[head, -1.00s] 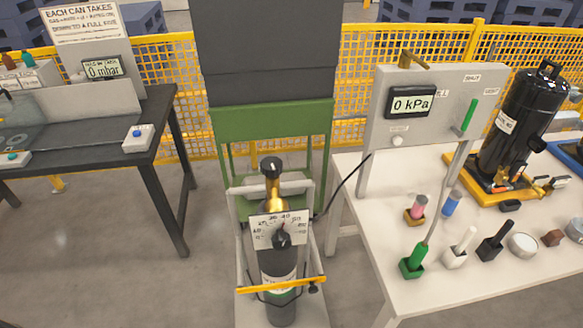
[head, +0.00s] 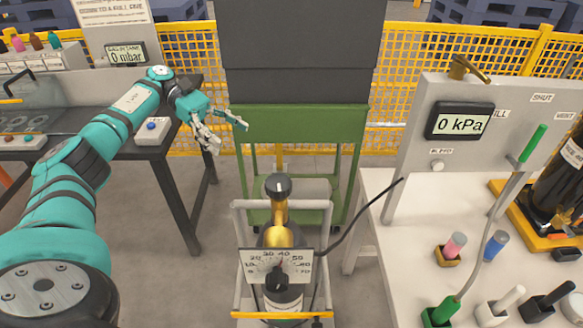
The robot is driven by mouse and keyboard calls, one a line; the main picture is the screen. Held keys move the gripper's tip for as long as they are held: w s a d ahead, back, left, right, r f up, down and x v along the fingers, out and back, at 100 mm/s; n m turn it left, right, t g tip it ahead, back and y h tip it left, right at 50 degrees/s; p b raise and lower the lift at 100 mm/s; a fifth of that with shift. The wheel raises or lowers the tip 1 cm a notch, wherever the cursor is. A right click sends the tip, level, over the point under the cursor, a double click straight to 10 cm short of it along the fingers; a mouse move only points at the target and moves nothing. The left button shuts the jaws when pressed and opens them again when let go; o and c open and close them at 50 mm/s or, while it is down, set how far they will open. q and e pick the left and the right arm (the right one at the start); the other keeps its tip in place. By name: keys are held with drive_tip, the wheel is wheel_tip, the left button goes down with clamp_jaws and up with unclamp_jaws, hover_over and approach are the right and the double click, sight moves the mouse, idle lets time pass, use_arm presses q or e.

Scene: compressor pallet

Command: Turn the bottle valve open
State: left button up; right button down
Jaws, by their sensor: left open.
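The gas bottle (head: 283,300) stands upright in a grey trolley frame at the bottom centre. Its black valve knob (head: 278,186) tops a brass neck (head: 280,215). A dial plate with numbers (head: 277,264) and a dark pointer sits in front of the bottle's shoulder. My left gripper (head: 227,136) is open and empty. It is up and to the left of the valve knob, in front of the green stand, apart from the bottle. My right gripper is not in view.
A green stand (head: 300,123) with a dark grey box is behind the trolley (head: 240,225). A dark bench (head: 190,165) is at left. The white table (head: 400,280) at right bears a panel reading 0 kPa (head: 460,122). A black hose (head: 365,205) runs from the bottle to the panel.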

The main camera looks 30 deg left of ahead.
use_arm(q)
drive_tip(key=r+m+g, duration=0.1)
drive_tip(key=p, duration=0.6)
approach(276, 181)
drive_tip(key=shift+m, duration=0.4)
drive_tip(key=x, duration=0.9)
drive_tip(key=shift+d+r, duration=0.1)
drive_tip(key=shift+x, duration=0.8)
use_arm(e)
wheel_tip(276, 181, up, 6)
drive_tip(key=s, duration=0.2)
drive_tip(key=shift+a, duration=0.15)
use_arm(q)
drive_tip(key=shift+c, duration=0.3)
drive_tip(key=c, duration=1.1)
